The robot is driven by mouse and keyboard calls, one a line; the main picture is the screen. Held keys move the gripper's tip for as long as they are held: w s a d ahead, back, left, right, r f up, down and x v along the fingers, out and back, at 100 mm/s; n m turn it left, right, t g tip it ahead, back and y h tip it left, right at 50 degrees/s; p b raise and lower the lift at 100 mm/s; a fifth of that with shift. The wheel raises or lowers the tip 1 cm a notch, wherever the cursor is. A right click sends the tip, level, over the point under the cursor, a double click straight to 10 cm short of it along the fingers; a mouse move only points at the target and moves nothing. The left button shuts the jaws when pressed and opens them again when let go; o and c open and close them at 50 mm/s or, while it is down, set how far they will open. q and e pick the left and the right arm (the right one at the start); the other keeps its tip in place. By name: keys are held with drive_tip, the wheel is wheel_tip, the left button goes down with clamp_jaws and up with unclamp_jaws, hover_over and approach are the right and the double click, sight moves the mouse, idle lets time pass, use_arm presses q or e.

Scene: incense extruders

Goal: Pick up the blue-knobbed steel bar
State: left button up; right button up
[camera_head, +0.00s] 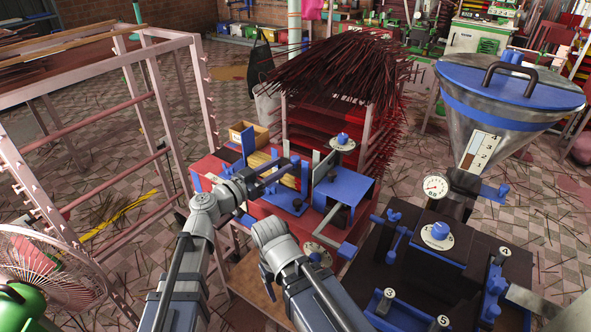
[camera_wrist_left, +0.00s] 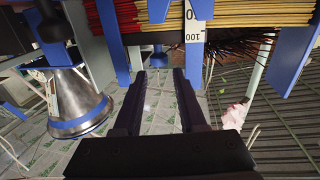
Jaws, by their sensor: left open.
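I cannot pick out the blue-knobbed steel bar for certain in either view. Blue knobs show on a round white dial (camera_head: 342,141) at the red bench and on another dial (camera_head: 437,232) on the dark bench. My left gripper (camera_head: 282,174) is over the red bench, beside the yellow incense sticks.
Blue fixtures (camera_head: 343,187) crowd the red bench. A large steel hopper (camera_head: 465,125) stands at right beside the dark bench (camera_head: 400,262). A pink rack (camera_head: 205,95) and fan (camera_head: 45,265) stand left. A white ruler (camera_wrist_left: 195,28) stands above the jaws.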

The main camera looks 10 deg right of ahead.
sight(292, 161)
use_arm(q)
drive_tip(key=x, duration=0.4)
drive_tip(key=shift+d+f, duration=0.1)
drive_tip(key=shift+f, duration=0.2)
clamp_jaws()
idle(1.1)
